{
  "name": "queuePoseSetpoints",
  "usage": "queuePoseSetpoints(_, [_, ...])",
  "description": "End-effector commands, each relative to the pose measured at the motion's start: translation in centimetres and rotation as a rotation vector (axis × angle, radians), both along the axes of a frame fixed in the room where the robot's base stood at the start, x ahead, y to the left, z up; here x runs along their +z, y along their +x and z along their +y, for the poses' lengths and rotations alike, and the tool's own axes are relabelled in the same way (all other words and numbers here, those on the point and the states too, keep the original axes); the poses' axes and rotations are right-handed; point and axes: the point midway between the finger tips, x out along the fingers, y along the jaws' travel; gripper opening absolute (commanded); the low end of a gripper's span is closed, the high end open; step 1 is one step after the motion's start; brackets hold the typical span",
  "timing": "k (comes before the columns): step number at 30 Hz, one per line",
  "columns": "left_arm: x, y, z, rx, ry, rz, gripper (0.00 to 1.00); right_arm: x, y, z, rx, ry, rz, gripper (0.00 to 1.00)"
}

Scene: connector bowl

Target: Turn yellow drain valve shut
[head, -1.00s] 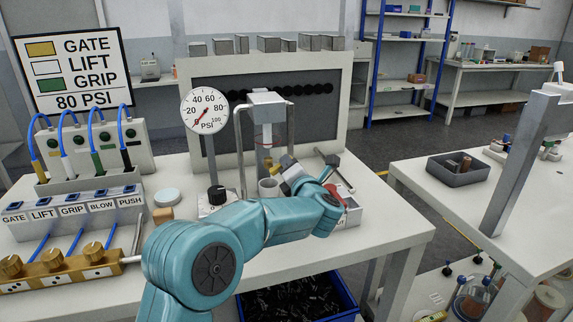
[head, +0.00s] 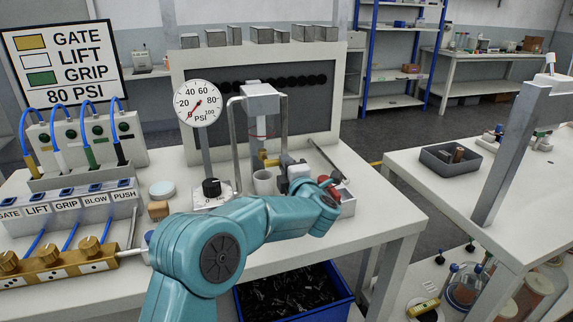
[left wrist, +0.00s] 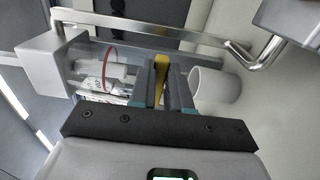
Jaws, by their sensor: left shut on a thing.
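The yellow drain valve handle (head: 270,161) sits low at the front of the clear cylinder with a grey top block (head: 262,103). My left gripper (head: 281,164) reaches it from the right and is shut on it. In the left wrist view the yellow handle (left wrist: 159,72) is between the two fingers (left wrist: 161,92), with the clear cylinder (left wrist: 100,72) to the left. In the head view the handle lies about level, its end partly hidden by the fingers. A white cup (head: 263,182) stands just below it. My right gripper is out of view.
A pressure gauge (head: 200,103) and a black knob (head: 212,188) stand left of the cylinder. Bent metal rods flank it. A blue bin (head: 297,292) of dark parts is below the table.

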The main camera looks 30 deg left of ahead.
Motion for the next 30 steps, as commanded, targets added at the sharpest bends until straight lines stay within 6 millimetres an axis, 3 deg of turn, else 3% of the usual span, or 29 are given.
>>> queuePoseSetpoints(13, [-0.1, 0.0, 0.0, 0.000, 0.007, 0.008, 0.00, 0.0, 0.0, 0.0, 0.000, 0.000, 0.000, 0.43])
queuePoseSetpoints(14, [-0.1, 0.0, 0.0, 0.000, 0.007, 0.008, 0.27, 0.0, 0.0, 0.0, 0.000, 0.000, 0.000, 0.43])
queuePoseSetpoints(15, [-0.1, 0.0, 0.0, 0.000, 0.007, 0.008, 0.40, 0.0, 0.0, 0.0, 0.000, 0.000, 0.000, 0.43])
queuePoseSetpoints(16, [-0.1, 0.0, 0.0, 0.000, 0.007, 0.008, 0.43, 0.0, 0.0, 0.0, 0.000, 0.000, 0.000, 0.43])
queuePoseSetpoints(25, [-0.1, -0.1, -0.1, 0.000, 0.006, 0.007, 0.43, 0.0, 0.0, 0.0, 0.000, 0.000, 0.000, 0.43])
queuePoseSetpoints(30, [-0.1, -1.4, -1.9, -0.004, 0.006, 0.008, 0.43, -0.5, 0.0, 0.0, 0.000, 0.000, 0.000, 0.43])
